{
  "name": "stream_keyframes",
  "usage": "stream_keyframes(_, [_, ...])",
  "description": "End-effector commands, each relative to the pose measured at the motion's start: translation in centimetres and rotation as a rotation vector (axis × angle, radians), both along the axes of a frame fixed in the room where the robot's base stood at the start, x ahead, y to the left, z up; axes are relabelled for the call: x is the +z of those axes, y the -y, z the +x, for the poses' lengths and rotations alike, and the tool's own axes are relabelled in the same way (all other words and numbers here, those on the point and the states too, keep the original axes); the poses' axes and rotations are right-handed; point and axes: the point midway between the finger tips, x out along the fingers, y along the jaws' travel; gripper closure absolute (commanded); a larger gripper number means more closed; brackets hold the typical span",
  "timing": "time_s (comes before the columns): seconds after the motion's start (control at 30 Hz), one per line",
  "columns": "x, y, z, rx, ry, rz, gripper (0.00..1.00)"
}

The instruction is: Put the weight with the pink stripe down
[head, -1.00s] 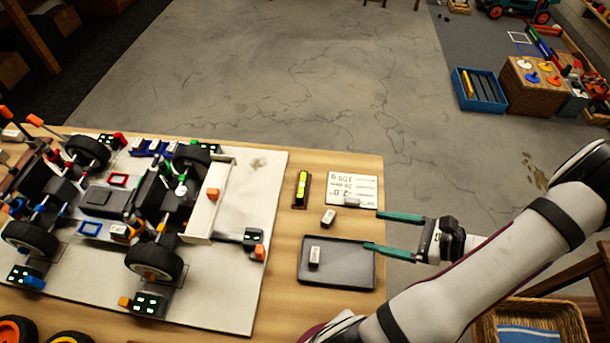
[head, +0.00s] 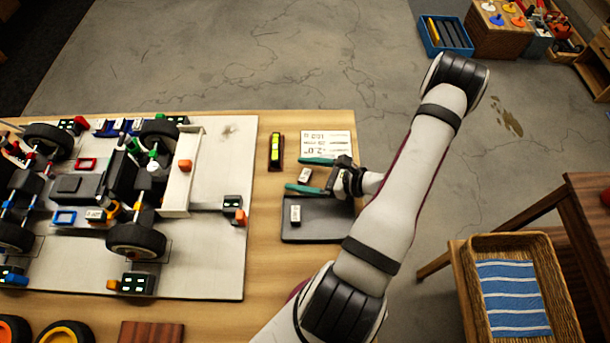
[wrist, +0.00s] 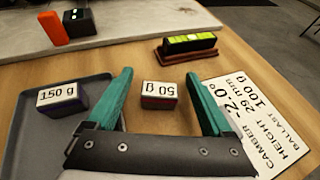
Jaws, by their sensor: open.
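A small dark weight with a white top marked 50 g (wrist: 160,90) lies on the wooden table. It shows a thin reddish-pink stripe low on its side, though the shade is hard to tell. My gripper (wrist: 159,73) is open, its two green fingers on either side of this weight with gaps. In the head view my gripper (head: 295,173) spans the same weight (head: 304,175). A second weight, marked 150 g (wrist: 62,96), with a purplish side, lies in the dark tray (head: 325,234).
A white card with writing (wrist: 262,118) lies right of the weight. A yellow-green level (head: 276,150) stands beyond. The white board (head: 222,262) with the car fills the left. A basket with striped cloth (head: 512,298) stands lower right, off the table.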

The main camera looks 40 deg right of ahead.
Motion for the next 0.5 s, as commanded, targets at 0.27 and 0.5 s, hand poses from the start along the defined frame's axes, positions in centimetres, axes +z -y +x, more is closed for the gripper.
stream_keyframes(0.27, [0.03, 0.03, -0.04, 0.0, 0.0, 0.0, 0.53])
stream_keyframes(0.5, [0.04, 0.02, -0.04, 0.0, 0.0, 0.0, 0.96])
